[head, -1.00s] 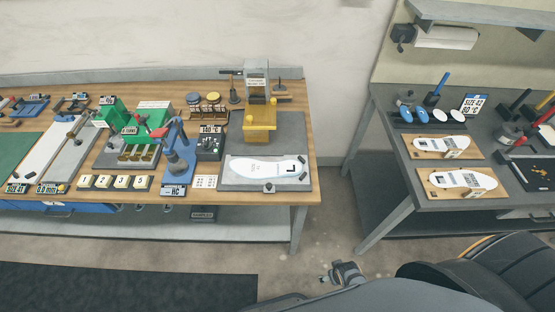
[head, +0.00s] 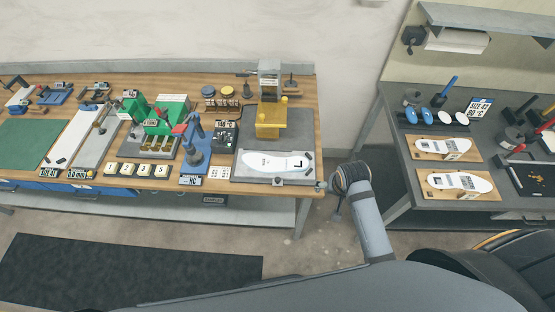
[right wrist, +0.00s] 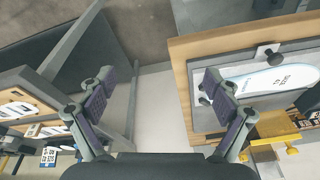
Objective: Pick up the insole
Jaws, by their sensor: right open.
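A white insole (head: 272,163) lies flat on a grey plate (head: 240,173) at the right end of the wooden bench. It also shows in the right wrist view (right wrist: 270,82), to the right of the fingers. Two more white printed insoles lie on wooden boards on the right-hand table, one at the back (head: 440,146) and one in front (head: 462,182). My right gripper (right wrist: 158,78) is open and empty, apart from the insole, just off the bench's right end. In the head view its arm partly hides it. My left gripper is not in view.
A yellow press block (head: 270,125) stands behind the insole. A small dark clamp (head: 278,181) sits at the plate's front edge. A floor gap separates the bench from the grey table (head: 398,204).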

